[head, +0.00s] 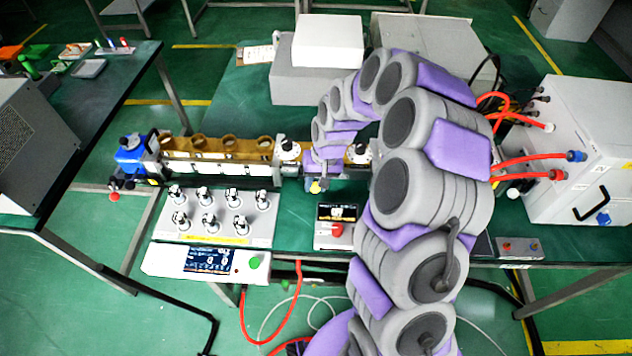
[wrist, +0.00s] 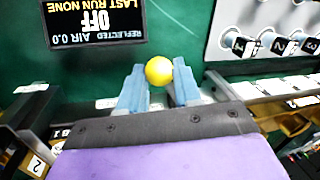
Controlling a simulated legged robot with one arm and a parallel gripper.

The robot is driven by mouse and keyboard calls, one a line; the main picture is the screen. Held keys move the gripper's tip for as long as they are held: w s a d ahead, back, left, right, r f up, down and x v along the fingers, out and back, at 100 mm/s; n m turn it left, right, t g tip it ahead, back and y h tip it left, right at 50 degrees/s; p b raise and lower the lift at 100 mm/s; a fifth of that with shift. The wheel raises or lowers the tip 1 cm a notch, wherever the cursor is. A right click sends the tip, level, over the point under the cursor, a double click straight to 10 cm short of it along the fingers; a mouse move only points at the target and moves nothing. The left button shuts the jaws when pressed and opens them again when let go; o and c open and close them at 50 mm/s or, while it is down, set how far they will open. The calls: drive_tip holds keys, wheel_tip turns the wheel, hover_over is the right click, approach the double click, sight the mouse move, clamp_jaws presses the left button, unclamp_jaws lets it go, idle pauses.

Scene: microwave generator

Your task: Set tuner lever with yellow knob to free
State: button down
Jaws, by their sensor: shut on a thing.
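The yellow knob of the tuner lever (wrist: 159,71) sits between the two blue-grey fingertips of my gripper (wrist: 160,82) in the wrist view. My gripper is shut on it. The lever's shaft and any position marks are hidden by the knob and my gripper. In the head view the yellow knob (head: 315,187) is a small spot at the end of my gripper (head: 319,180), in front of the brass waveguide (head: 210,150). Part of the waveguide is hidden by my arm.
A small display box (head: 337,213) with a red button stands close in front; its screen (wrist: 95,20) reads OFF upside down in the wrist view. A panel of numbered switches (head: 217,215) lies left. A white cabinet (head: 590,150) with red cables stands right.

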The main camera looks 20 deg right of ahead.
drive_tip(key=shift+s+a+r+m+p, duration=0.15)
drive_tip(key=shift+a+m+p, duration=0.25)
drive_tip(key=shift+m+p, duration=0.45)
drive_tip(key=w+a+m+t+h+p, duration=0.1)
drive_tip(key=w+a+m+p, duration=0.1)
drive_tip(key=a+m+p, duration=0.4)
drive_tip(key=shift+m+t+p, duration=0.4)
drive_tip(key=shift+m+p, duration=1.75)
drive_tip(key=shift+p, duration=1.15)
drive_tip(key=shift+w+a, duration=0.1)
drive_tip(key=shift+w, duration=0.05)
drive_tip(key=c, duration=0.8)
unclamp_jaws()
drive_tip(key=shift+a, duration=0.15)
